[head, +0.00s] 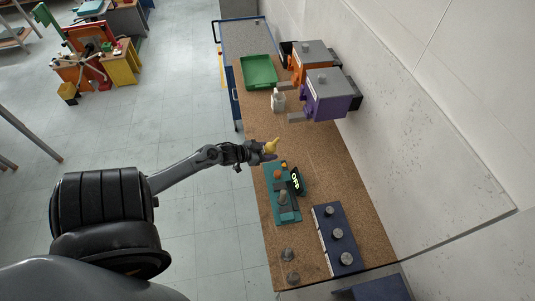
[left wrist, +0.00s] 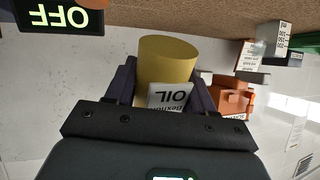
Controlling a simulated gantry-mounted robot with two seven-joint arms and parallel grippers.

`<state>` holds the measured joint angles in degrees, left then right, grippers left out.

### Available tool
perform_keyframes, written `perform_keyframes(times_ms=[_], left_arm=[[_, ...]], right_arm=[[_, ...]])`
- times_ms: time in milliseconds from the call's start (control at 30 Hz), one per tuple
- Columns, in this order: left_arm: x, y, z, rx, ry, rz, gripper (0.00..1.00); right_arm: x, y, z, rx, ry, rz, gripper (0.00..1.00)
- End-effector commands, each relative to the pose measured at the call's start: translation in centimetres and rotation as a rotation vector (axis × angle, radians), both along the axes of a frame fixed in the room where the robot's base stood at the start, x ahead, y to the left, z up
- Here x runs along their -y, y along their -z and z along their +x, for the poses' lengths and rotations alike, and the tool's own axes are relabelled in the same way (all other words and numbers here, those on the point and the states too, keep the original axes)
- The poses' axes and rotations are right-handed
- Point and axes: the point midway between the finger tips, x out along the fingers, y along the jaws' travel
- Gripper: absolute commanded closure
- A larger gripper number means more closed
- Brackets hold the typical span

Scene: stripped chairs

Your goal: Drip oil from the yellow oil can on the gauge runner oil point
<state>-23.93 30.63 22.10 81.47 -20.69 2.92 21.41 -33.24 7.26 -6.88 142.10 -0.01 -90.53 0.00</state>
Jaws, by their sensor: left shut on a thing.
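The yellow oil can (head: 271,147) is in the jaws of my left gripper (head: 262,152), above the bench's left edge. In the left wrist view the can (left wrist: 167,60) shows large between the fingers (left wrist: 160,90), with a white label reading OIL. A teal fixture (head: 283,205) with orange knobs, which looks like the gauge runner, lies on the bench just below the gripper in the head view. A black display (head: 296,181) beside it reads OFF; it also shows in the left wrist view (left wrist: 62,17). I cannot make out the oil point. My right gripper is not in view.
The brown bench (head: 335,180) has bare room right of the can. A dark blue block (head: 325,240) with grey knobs and two grey pieces (head: 288,255) are at the near end. A green tray (head: 259,74), white container (head: 278,101), purple vise (head: 325,97) and orange vise (head: 298,65) stand farther back.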

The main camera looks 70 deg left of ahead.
Motion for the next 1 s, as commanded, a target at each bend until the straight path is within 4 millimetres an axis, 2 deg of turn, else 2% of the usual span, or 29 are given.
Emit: perform_keyframes(times_ms=[33,300,800,1000], left_arm=[[0.0,0.5,0.1,0.028,-0.002,-0.007,0.89],[0.1,0.4,0.3,0.153,0.0,-0.035,0.89],[0.1,0.1,0.4,0.184,0.0,-0.041,0.89],[0.1,0.5,0.5,0.234,-0.001,-0.052,0.89]], right_arm=[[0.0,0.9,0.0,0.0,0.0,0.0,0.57],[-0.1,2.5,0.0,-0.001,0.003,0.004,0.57],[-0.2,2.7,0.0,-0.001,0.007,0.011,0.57],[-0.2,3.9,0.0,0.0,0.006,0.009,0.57]])
